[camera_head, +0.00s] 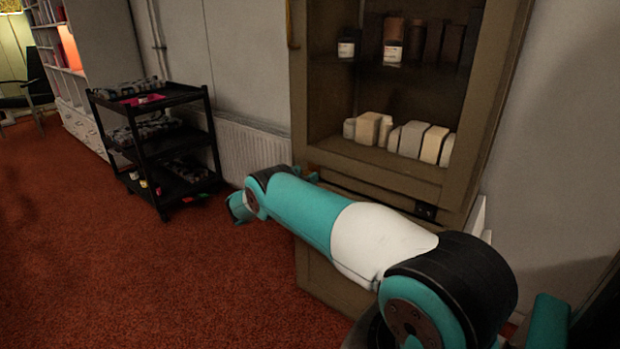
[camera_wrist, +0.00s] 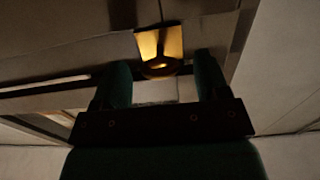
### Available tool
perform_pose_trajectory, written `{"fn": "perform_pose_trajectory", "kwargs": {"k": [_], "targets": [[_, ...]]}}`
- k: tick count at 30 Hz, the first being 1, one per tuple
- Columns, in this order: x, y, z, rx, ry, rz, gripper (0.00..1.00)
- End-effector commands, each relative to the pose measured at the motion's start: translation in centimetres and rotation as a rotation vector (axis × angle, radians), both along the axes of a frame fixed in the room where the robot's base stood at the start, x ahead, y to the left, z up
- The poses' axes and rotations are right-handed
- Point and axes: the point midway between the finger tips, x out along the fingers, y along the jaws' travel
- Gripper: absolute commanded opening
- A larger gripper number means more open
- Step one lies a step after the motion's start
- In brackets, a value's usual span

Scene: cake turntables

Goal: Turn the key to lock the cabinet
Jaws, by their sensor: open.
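The cabinet (camera_head: 298,110) is a tall brown wooden piece with open shelves above and a lower part mostly hidden behind my arm. In the wrist view, a brass lock plate (camera_wrist: 172,40) is on its front, with the rounded brass bow of the key (camera_wrist: 159,67) sticking out. My gripper (camera_wrist: 162,72) is open, its two dark green fingers apart on either side of the key. I see a gap on both sides, so the fingers do not appear to touch it. In the head view, my arm hides the key and most of the gripper.
White blocks (camera_head: 425,141) and small labelled jars (camera_head: 393,51) stand on the cabinet shelves. A black three-tier cart (camera_head: 165,150) holding several items stands to the left, near a radiator (camera_head: 252,147). The red carpet (camera_head: 130,270) is clear at the front left.

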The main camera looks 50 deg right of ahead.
Motion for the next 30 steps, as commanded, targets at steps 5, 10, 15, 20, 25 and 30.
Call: {"fn": "perform_pose_trajectory", "kwargs": {"k": [5, 10, 15, 20, 25, 30], "targets": [[0.14, -0.36, -0.01, 0.0, 0.0, 0.003, 0.68], [0.15, -0.34, 0.02, 0.0, 0.0, 0.003, 0.68], [0.15, -0.34, 0.01, 0.0, 0.0, 0.003, 0.34], [0.13, -0.35, -0.01, 0.0, 0.001, 0.003, 0.19], [0.12, -0.36, -0.09, -0.001, 0.017, 0.003, 0.19], [0.13, -0.37, -0.24, -0.006, 0.078, 0.002, 0.19]]}}
